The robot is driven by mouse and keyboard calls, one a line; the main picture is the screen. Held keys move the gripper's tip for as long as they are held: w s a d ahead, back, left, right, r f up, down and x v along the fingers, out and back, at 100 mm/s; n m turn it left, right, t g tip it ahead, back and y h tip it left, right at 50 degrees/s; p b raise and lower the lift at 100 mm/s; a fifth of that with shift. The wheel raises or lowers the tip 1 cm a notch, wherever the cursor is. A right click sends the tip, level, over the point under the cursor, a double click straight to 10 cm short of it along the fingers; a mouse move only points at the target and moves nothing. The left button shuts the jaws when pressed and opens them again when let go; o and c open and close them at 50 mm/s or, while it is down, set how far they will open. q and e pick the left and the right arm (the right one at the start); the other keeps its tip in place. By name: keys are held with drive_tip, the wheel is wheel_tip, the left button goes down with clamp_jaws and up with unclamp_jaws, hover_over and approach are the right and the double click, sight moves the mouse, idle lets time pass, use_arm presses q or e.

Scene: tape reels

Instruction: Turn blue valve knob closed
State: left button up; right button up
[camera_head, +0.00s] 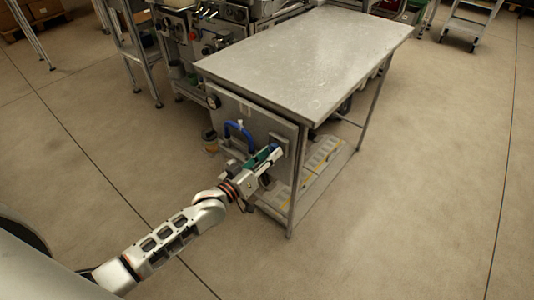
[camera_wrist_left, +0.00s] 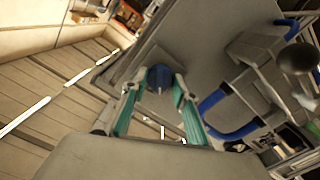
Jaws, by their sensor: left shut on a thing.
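The blue valve knob (camera_wrist_left: 159,78) sticks out from a grey mount on the side panel of the metal table. In the wrist view it lies between the two green fingertips of my left gripper (camera_wrist_left: 160,88), which is shut on it. In the head view my left gripper (camera_head: 266,158) reaches the panel's right part, near the table leg. Only a small bit of the blue knob (camera_head: 274,147) shows there, as the fingers cover most of it. My right gripper is in neither view.
A curved blue handle (camera_head: 238,130) sits on the panel left of the gripper, and a round gauge (camera_head: 213,102) is at its upper left. The metal table top (camera_head: 310,50) overhangs the panel. The floor in front and to the right is clear.

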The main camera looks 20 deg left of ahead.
use_arm(q)
drive_tip(key=shift+r+n+p, duration=0.2)
drive_tip(key=shift+n+p, duration=0.15)
drive_tip(key=shift+n, duration=1.15)
drive_tip(key=n+p, duration=0.1)
drive_tip(key=n, duration=0.1)
drive_tip(key=shift+f+n, duration=0.1)
drive_tip(key=shift+n, duration=2.5)
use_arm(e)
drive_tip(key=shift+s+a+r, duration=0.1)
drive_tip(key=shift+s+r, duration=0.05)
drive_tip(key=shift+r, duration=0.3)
use_arm(q)
drive_tip(key=o, duration=1.1)
drive_tip(key=shift+f, duration=0.1)
